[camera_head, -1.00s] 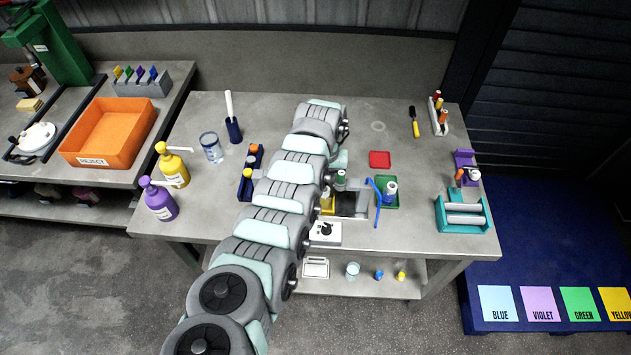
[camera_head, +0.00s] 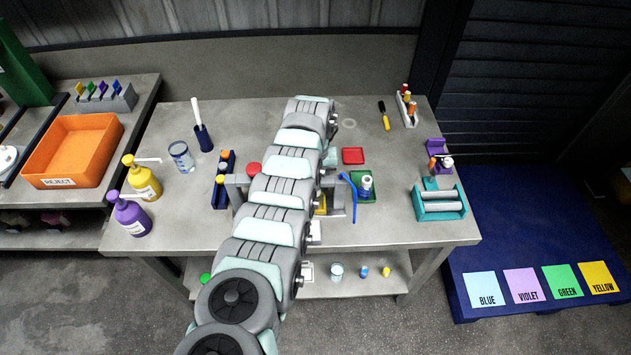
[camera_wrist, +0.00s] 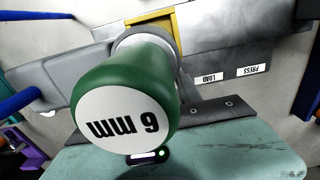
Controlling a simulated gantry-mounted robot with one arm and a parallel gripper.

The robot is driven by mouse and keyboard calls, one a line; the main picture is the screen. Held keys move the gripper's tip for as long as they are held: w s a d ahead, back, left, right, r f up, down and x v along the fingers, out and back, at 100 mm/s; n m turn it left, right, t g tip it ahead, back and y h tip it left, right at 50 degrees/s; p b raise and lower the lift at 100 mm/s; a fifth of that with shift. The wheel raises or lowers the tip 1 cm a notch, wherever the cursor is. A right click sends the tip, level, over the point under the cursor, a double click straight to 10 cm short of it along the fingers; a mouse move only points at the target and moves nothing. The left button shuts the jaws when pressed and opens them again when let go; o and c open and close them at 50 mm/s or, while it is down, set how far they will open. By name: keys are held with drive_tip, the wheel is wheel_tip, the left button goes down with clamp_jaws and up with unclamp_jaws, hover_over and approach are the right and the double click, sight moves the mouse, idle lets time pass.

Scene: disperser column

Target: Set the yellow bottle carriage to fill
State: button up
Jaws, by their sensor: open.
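The yellow carriage (camera_head: 320,205) shows as a small yellow patch beside my arm on the bench in the head view. Part of a yellow frame (camera_wrist: 172,22) shows behind a green cylinder in the wrist view. The green cylinder (camera_wrist: 85,78) has a white end face reading "6 mm", upside down, and fills the middle of that view. Plates reading LOAD (camera_wrist: 209,78) and PRESS (camera_wrist: 251,71) sit on the grey fixture beside it. My gripper (camera_head: 330,158) is open, mostly hidden by my arm in the head view. I cannot see its fingertips or any contact.
A red button (camera_head: 254,168) is left of my arm. A teal roller stand (camera_head: 440,216) is farther right. Bench space behind the red tray (camera_head: 353,156) is clear.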

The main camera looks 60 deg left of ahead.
wheel_tip(320, 180, up, 11)
drive_tip(key=p, duration=0.1)
idle(0.6)
idle(0.4)
drive_tip(key=shift+f, duration=0.1)
